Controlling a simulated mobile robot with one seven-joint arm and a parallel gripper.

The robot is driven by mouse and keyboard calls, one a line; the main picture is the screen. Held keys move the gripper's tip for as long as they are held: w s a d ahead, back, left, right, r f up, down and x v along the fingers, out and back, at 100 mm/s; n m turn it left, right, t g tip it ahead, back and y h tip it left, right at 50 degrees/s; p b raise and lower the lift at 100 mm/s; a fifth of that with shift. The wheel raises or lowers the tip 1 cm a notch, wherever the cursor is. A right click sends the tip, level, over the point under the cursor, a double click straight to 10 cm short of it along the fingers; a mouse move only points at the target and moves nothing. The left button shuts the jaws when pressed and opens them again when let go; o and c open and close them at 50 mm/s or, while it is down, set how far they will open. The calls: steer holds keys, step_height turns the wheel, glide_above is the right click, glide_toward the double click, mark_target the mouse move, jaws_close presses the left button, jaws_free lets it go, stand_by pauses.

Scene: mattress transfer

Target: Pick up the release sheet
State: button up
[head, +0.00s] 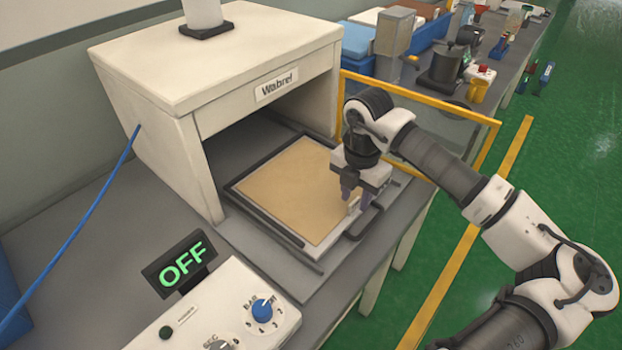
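A tan, flat sheet (285,190), which I take to be the release sheet, lies on a dark-framed tray (270,228) at the mouth of the white press. My gripper (356,204) points down over the tray's right front corner, by the sheet's right edge. Its two fingers look spread apart, with a small pale piece between or behind them. I cannot tell whether the fingertips touch the sheet or the tray. My gripper hides the sheet's right corner.
The white press housing (225,75) stands over the tray's back. A control box (225,310) with a display (180,263) reading OFF is at front left. A yellow-framed clear panel (455,112) stands close behind my arm. Bins and tools crowd the far bench.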

steer(key=shift+f, duration=0.35)
steer(key=shift+c, duration=0.4)
jaws_close()
